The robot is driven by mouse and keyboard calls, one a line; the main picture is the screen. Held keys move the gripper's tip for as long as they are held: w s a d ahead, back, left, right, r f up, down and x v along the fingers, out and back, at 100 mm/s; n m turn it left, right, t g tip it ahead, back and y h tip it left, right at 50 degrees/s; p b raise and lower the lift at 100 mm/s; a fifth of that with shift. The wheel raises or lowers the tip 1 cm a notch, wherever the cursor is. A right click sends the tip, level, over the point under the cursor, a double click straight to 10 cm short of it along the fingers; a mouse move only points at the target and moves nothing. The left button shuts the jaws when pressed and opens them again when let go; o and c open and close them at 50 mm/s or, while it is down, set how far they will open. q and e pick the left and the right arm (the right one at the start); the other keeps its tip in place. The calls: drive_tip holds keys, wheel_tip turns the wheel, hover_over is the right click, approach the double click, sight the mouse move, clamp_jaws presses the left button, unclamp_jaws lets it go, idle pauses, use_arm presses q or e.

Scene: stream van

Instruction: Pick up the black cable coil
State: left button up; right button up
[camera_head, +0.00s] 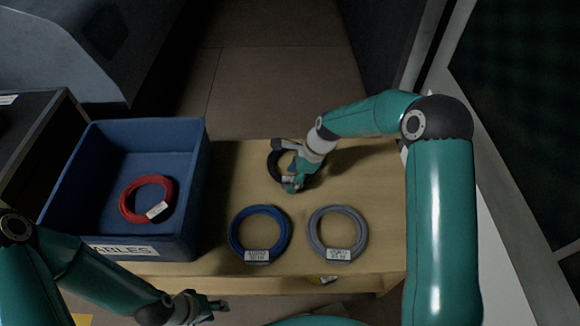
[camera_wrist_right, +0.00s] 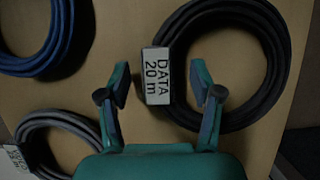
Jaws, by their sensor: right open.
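The black cable coil (camera_head: 277,166) lies on the wooden table, partly hidden by my right gripper (camera_head: 283,166) in the head view. The right wrist view shows the coil (camera_wrist_right: 284,75) whole, with a white tag (camera_wrist_right: 158,76) reading "DATA 20 m" at its left side. My right gripper (camera_wrist_right: 160,95) is open there, its fingers either side of the tag, with nothing gripped. I cannot tell whether the fingers touch the coil. My left gripper (camera_head: 215,306) is low at the front, away from the coil; its opening is unclear.
A blue bin (camera_head: 180,133) labelled "...ABLES" stands on the left with a red coil (camera_head: 126,203) inside. A blue coil (camera_head: 237,242) and a grey coil (camera_head: 316,237) lie on the table (camera_head: 385,200) nearer me. Bare table lies between bin and black coil.

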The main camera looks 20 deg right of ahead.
drive_tip(key=shift+w+a+f, duration=0.1)
drive_tip(key=shift+a+f, duration=0.1)
drive_tip(key=shift+f, duration=0.2)
clamp_jaws()
drive_tip(key=shift+r, duration=0.1)
